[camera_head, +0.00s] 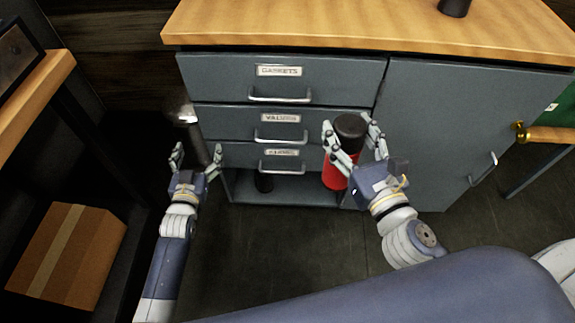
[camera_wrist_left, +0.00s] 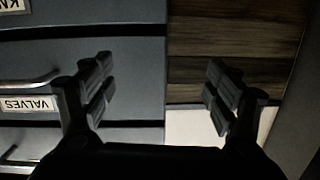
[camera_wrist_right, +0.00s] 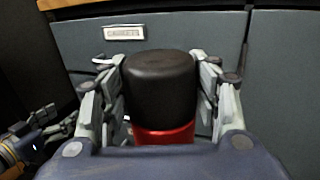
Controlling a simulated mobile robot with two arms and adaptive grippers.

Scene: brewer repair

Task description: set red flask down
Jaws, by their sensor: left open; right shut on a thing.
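The red flask (camera_head: 336,174) has a black top and is upright in front of the cabinet, at the height of the lower drawers. My right gripper (camera_head: 352,135) is shut on it, with fingers on both sides of the black top. The right wrist view shows the black top (camera_wrist_right: 160,88) between the fingers and a red band below it. The flask's bottom is near the open lower shelf; I cannot tell whether it touches anything. My left gripper (camera_head: 197,155) is open and empty, left of the drawers.
A cardboard box (camera_head: 68,255) sits at the left. The floor (camera_head: 290,250) in front is clear.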

